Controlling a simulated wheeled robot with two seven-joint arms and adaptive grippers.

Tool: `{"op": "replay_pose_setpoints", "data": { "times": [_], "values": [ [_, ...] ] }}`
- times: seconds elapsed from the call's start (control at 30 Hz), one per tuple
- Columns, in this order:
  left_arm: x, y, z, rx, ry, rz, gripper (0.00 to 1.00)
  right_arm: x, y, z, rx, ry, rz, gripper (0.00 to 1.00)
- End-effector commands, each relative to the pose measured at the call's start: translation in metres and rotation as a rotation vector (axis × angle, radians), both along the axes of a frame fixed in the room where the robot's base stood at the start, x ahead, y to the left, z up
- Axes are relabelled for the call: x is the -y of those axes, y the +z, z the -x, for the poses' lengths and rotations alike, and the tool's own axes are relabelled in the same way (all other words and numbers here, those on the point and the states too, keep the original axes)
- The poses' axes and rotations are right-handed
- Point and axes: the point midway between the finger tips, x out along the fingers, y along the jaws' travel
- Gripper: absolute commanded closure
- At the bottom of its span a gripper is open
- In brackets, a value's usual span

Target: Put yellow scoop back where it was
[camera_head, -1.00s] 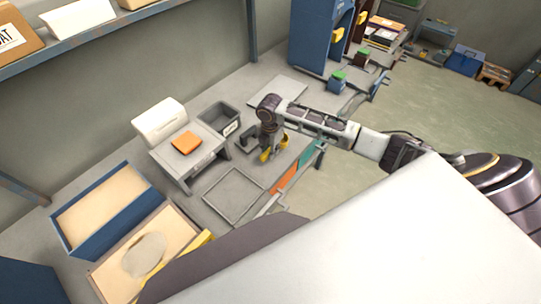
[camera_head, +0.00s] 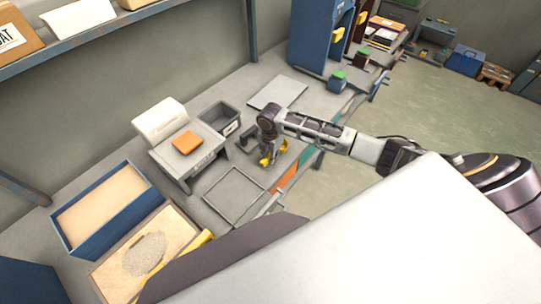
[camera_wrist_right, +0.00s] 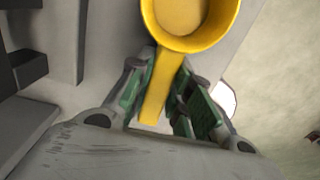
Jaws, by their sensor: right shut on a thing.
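The yellow scoop (camera_head: 280,149) hangs in my right gripper (camera_head: 268,148) over the grey bench, near its front edge. In the right wrist view, the scoop's round bowl (camera_wrist_right: 190,22) is at the top and looks empty, with its handle running down between the green finger pads. My right gripper (camera_wrist_right: 165,98) is shut on that handle. Whether the scoop touches the bench is unclear. My left gripper is not in view.
A dark bracket (camera_head: 246,142) stands just left of my right gripper. A sandy tray (camera_head: 115,275) holds a pale grainy patch.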

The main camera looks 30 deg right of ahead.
Motion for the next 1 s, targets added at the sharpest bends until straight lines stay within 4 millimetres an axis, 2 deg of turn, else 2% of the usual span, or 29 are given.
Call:
{"op": "replay_pose_setpoints", "data": {
  "times": [0.1,0.13,0.27,0.7,0.87,1.0],
  "values": [
    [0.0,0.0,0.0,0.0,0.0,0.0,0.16,0.0,-0.002,0.0,0.0,0.0,0.0,1.0],
    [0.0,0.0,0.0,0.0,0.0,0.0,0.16,0.0,-0.002,0.0,0.0,0.0,0.0,0.76],
    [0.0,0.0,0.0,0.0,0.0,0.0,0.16,0.0,-0.002,0.0,0.0,0.0,0.0,0.59],
    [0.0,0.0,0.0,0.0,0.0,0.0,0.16,0.0,0.001,0.0,0.001,0.0,0.0,0.58],
    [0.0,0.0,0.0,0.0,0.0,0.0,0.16,0.0,0.01,-0.001,0.002,-0.001,0.0,0.58],
    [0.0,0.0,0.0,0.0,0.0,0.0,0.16,0.0,0.026,-0.001,0.003,-0.001,0.0,0.58]
  ]
}}
